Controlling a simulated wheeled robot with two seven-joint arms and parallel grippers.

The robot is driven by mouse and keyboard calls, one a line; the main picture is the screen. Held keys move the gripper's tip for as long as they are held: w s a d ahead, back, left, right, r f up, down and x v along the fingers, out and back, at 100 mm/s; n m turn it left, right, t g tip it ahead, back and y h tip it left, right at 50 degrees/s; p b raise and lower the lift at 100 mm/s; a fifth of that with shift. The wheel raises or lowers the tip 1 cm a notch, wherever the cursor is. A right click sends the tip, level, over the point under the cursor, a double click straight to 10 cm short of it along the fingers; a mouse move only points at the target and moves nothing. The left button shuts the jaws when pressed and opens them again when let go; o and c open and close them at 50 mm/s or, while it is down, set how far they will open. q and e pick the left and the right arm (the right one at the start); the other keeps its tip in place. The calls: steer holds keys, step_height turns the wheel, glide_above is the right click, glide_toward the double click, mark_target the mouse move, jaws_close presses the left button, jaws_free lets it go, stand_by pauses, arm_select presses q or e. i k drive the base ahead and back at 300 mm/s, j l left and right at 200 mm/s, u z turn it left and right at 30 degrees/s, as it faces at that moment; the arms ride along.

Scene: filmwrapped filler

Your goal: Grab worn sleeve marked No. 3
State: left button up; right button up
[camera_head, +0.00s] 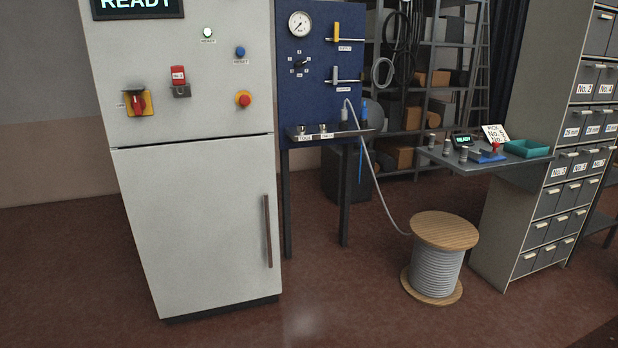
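No sleeve can be told for certain as the worn No. 3 one. Several small grey metal cylinders, one of them here (447,147), stand on the grey side table (490,166) at the right; any marks on them are too small to read. Two short metal pieces (323,129) sit on the ledge of the blue panel (318,80), with small labels below them that I cannot read surely. Drawers labelled No. 3 (559,171) show in the grey cabinet at the right. Neither of my grippers is in view.
A tall pale cabinet (200,220) with switches and a READY display stands at the left. A cable spool (436,270) stands on the floor below the table. A teal tray (527,148), a red-handled blue device (487,156) and a card are on the table. Open floor lies in front.

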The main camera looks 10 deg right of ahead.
mark_target(431, 137)
steer(key=i+l+z, duration=0.15)
steer(key=i+z, duration=0.75)
steer(key=i+j+z, duration=0.1)
steer(key=i+z, duration=0.4)
steer(key=i+l+u, duration=0.1)
steer(key=i, duration=0.35)
steer(key=i+l+u, duration=0.1)
steer(key=i+l, duration=0.15)
steer(key=i, duration=0.2)
steer(key=i+l+u, duration=0.1)
steer(key=i, duration=0.35)
steer(key=i+l+u, duration=0.4)
steer(key=i+l, duration=0.1)
